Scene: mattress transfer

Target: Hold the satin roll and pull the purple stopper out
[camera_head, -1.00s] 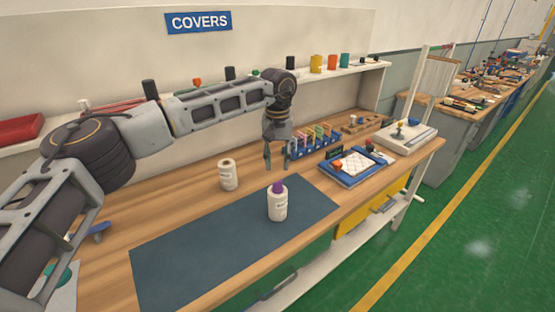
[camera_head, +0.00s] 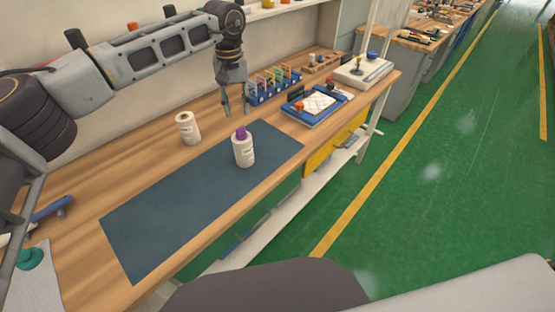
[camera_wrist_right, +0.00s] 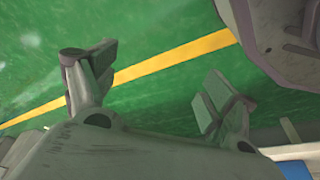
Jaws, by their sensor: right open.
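A white roll (camera_head: 243,153) with a purple stopper (camera_head: 241,133) in its top stands upright on the dark blue mat (camera_head: 175,222) in the head view. Its label is too small to read. A second white roll (camera_head: 187,129) with an open, brownish top stands on the bare wood to its left. My left gripper (camera_head: 236,110) points down behind the roll with the stopper, its two fingers apart and empty. My right gripper (camera_wrist_right: 155,82) shows in the right wrist view, fingers wide apart and empty, over the green floor. Neither roll shows there.
A rack with coloured pieces (camera_head: 272,84) and a blue tray (camera_head: 315,106) stand right of my left gripper. A white device (camera_head: 362,72) is at the bench's far end. A blue-handled tool (camera_head: 53,208) lies at the left. The mat around the roll is clear.

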